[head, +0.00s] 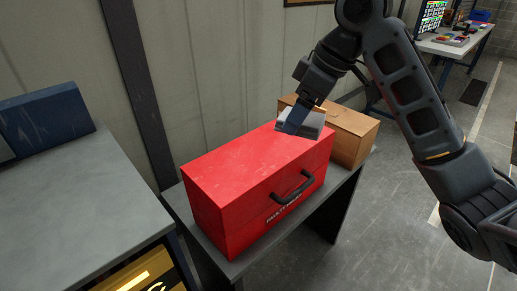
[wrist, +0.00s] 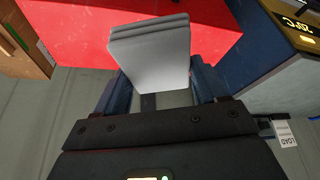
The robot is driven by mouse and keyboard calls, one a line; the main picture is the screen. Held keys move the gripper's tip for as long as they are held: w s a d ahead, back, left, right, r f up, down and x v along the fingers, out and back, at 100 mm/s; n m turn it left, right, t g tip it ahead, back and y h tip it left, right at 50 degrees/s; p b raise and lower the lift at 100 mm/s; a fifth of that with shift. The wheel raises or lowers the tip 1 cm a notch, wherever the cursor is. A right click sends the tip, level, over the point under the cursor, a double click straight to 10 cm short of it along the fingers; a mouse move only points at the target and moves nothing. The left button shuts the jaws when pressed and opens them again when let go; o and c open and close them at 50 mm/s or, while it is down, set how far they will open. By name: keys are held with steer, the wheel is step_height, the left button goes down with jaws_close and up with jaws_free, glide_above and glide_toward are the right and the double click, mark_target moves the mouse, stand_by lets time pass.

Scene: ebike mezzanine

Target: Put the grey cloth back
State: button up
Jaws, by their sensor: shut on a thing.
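The grey cloth (wrist: 152,58) is a folded, layered pad, held between the two fingers of my gripper (wrist: 150,85) in the wrist view. In the head view the cloth (head: 311,122) shows over the far right end of the red box's lid, with my gripper (head: 296,118) shut on it. I cannot tell whether the cloth touches the lid. The red box (head: 250,170) is closed, with a black handle on its front and partly readable white lettering.
The red box stands on a dark bench (head: 240,264) against a panelled wall. A brown wooden box (head: 350,132) stands close behind it. A grey-topped table (head: 70,205) with a blue item (head: 45,117) is at left. Open floor (head: 400,235) lies at right.

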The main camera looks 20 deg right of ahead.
glide_above(245, 153)
steer(key=s+d, duration=0.1)
steer(key=f, duration=0.6)
steer(key=shift+s+f+p, duration=0.2)
steer(key=shift+f+p, duration=0.1)
steer(key=shift+p, duration=0.1)
steer(key=shift+w+f, duration=0.1)
steer(key=shift+f, duration=0.1)
steer(key=shift+f+p, duration=0.3)
steer(key=shift+f, duration=1.6)
steer(key=shift+f, duration=0.1)
steer(key=o, duration=1.2)
steer(key=b+v, duration=0.1)
steer(key=v, duration=1.1)
